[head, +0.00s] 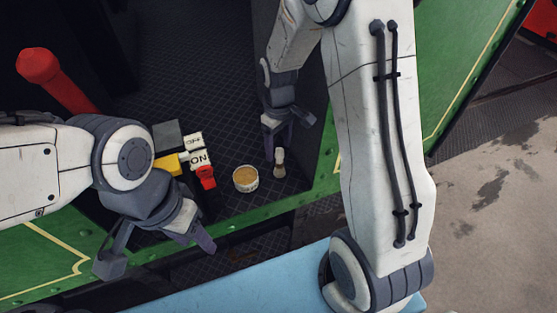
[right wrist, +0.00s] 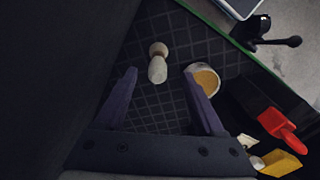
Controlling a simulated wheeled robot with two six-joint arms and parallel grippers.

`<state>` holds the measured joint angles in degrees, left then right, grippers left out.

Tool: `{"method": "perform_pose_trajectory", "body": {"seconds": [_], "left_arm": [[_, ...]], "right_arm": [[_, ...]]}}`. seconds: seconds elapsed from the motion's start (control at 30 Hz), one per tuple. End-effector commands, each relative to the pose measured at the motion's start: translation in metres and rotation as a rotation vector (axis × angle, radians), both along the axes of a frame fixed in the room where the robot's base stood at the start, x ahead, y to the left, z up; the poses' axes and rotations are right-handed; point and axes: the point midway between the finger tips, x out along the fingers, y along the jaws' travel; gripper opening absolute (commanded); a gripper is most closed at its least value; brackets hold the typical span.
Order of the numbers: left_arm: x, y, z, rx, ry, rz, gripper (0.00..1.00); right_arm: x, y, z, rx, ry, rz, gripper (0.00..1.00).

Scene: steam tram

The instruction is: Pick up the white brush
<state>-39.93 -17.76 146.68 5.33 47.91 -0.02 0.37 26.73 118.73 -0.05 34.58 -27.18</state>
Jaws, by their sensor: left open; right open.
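The white brush (head: 279,163) is small, with a pale body and a brownish end, on the dark patterned floor of the tram. It also shows in the right wrist view (right wrist: 157,68), ahead of my fingers and between their lines. My right gripper (head: 289,138) is open and empty, just behind and above the brush in the head view; I cannot tell the exact gap. It also shows in the right wrist view (right wrist: 160,78). My left gripper (head: 157,252) is open and empty over the green edge at the lower left, well apart from the brush.
A round tin (head: 245,181) with yellow-brown contents stands left of the brush, close to my right gripper's finger in the wrist view. Further left are a red item (head: 206,178), white labelled blocks (head: 199,159) and a yellow item (head: 168,163). A green edge (head: 282,205) runs in front.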

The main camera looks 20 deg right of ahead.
Motion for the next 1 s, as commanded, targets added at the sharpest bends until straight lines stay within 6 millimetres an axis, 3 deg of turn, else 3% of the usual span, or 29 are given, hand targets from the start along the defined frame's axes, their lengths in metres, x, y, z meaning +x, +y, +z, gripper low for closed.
{"method": "perform_pose_trajectory", "body": {"seconds": [0.6, 0.9, 1.0], "left_arm": [[0.000, 0.000, 0.018, 0.000, 0.000, 0.001, 0.50], [0.000, 0.000, 0.018, 0.000, 0.000, 0.001, 0.50], [0.000, 0.000, 0.018, 0.000, 0.000, 0.001, 0.50]], "right_arm": [[0.001, -0.003, -0.069, 0.000, 0.002, 0.001, 0.71], [0.001, -0.003, -0.074, 0.000, -0.001, 0.001, 0.71], [0.001, -0.003, -0.074, 0.000, -0.001, 0.001, 0.33]]}}
